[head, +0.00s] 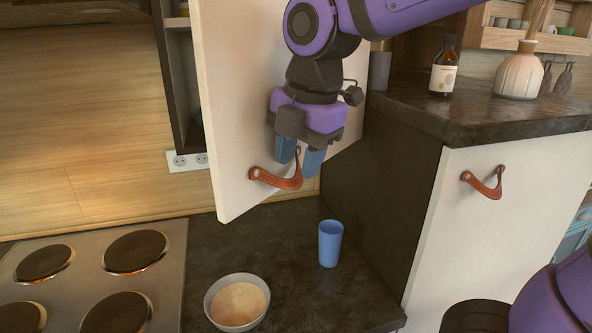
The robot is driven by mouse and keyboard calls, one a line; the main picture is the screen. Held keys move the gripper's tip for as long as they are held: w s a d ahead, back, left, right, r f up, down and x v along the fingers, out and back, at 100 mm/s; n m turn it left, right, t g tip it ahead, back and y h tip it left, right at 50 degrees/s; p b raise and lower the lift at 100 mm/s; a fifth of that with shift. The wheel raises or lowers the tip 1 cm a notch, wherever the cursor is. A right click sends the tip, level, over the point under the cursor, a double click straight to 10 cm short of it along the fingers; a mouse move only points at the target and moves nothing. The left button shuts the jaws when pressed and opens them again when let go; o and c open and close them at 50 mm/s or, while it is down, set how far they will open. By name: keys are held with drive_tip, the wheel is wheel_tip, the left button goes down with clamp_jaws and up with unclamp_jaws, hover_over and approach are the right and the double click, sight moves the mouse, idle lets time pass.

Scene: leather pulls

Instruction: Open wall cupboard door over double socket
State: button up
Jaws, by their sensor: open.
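The wall cupboard door (235,100) is a pale panel standing open, swung out from its dark cabinet (173,75); part of the interior shows at its left. A double socket (188,161) is on the wooden wall below the cabinet. The door carries a brown leather pull (277,181) near its lower edge. My gripper (299,158), with blue fingers, is open and points down in front of the door, right at the pull. The fingers overlap the pull's upper right end; I cannot tell whether one is inside the loop or touching it.
Below are a hob (90,280) with several plates, a bowl (237,302) and a blue cup (330,243) on the dark counter. A tall white cabinet (490,230) with another leather pull stands right, with a bottle (443,68) and vase (519,72) on top.

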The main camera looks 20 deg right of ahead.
wheel_tip(320, 180, up, 8)
drive_tip(key=s, duration=0.1)
drive_tip(key=shift+s+d+f, duration=0.15)
drive_tip(key=shift+d+f, duration=0.05)
drive_tip(key=shift+d, duration=0.2)
drive_tip(key=s+d+f+m+t, duration=0.1)
drive_tip(key=s+d+f+m, duration=0.1)
drive_tip(key=m, duration=0.6)
drive_tip(key=s+d+f+m+t, duration=0.1)
drive_tip(key=s+d+f+m, duration=0.2)
drive_tip(key=d+m, duration=0.2)
drive_tip(key=s+d+f+m+t+h, duration=0.1)
drive_tip(key=s+d+f+m, duration=0.1)
drive_tip(key=m, duration=0.8)
drive_tip(key=shift+s+d+f+m, duration=0.3)
drive_tip(key=shift+d+f+m, duration=0.1)
drive_tip(key=shift+d+f, duration=0.4)
drive_tip(key=shift+c, duration=0.4)
